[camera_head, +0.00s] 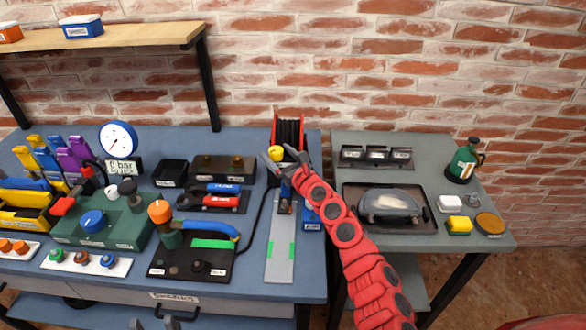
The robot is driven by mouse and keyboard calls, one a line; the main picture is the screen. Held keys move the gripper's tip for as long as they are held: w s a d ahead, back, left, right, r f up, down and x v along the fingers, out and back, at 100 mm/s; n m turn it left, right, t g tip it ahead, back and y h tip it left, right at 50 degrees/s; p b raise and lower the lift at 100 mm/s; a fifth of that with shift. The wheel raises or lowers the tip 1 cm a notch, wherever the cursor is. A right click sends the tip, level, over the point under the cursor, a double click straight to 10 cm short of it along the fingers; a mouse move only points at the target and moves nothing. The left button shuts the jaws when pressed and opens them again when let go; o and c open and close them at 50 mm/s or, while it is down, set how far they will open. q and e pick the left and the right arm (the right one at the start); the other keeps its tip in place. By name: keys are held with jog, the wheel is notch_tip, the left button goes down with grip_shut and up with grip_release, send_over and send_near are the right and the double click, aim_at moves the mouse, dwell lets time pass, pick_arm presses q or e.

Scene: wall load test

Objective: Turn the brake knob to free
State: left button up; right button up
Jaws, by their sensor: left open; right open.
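A yellow knob (277,152) sits at the front of a red reel (289,120) with dark windings, at the back right of the blue bench; I take it as the brake knob. My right gripper (285,160), on the red arm from the lower right, is open right at the knob. Its fingers partly cover the knob and the reel's lower part. I cannot tell whether they touch the knob, and its marking is not readable. Grey fingertips of my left gripper (155,324) show at the bottom edge, open and away from the reel.
A grey plate with green marks (281,248) lies in front of the reel. A black tray with a blue-handled tool (190,260) and a green gauge unit (100,228) stand left. A grey side table (400,225) with a black tray stands right.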

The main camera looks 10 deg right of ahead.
jog(key=p+v, duration=0.4)
jog(key=v, duration=1.1)
jog(key=shift+s+d, duration=0.1)
jog(key=shift+s, duration=0.15)
jog(key=shift+s+d, duration=0.15)
jog(key=shift+s, duration=0.55)
